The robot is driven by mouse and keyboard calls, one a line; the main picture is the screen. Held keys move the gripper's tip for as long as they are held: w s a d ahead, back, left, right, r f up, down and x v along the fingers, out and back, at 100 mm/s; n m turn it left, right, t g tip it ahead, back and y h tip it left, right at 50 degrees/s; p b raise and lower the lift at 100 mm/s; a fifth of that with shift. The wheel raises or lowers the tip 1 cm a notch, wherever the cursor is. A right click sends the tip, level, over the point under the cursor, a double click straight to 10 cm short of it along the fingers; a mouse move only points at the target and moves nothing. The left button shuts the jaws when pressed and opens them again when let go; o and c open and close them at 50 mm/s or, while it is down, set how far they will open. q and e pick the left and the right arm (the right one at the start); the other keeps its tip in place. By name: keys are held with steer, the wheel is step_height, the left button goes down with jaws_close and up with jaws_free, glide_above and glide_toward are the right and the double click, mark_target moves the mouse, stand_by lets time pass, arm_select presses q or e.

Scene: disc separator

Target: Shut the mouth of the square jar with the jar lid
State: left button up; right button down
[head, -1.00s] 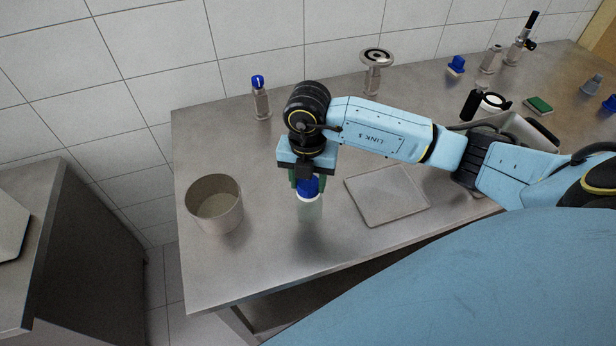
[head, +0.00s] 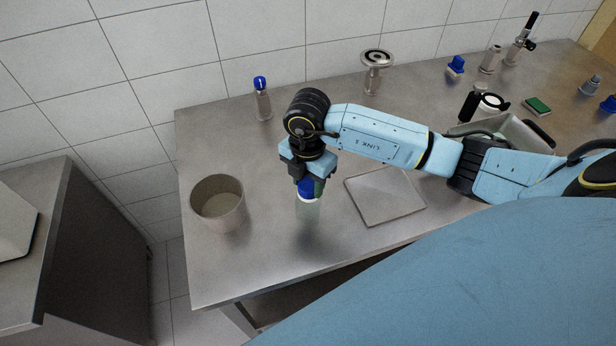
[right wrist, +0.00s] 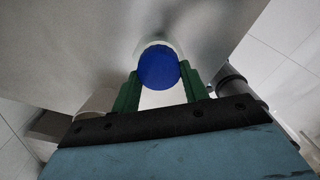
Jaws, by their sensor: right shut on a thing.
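My right gripper (head: 310,186) points down with its green fingers shut on the round blue jar lid (head: 307,190). In the right wrist view the lid (right wrist: 158,69) sits between both fingers. A pale, see-through jar (head: 308,212) stands upright on the table right under the lid; its pale edge (right wrist: 160,44) shows around the lid in the right wrist view. The lid is at the jar's mouth and looks level. I cannot tell how tightly it sits, and the jar's square shape is hard to make out. My left gripper is not in view.
A round grey pot (head: 218,206) stands left of the jar, and a flat square plate (head: 385,196) lies to its right. Behind are a blue-capped bottle (head: 263,103) and a metal stand (head: 375,75). A metal tray (head: 515,130) is farther right.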

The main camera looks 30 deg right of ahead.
steer(key=c, duration=0.7)
jaws_free()
step_height(320, 180, up, 17)
steer(key=p, duration=0.2)
steer(key=shift+r+p, duration=0.2)
steer(key=shift+p, duration=0.2)
steer(key=shift+f, duration=0.1)
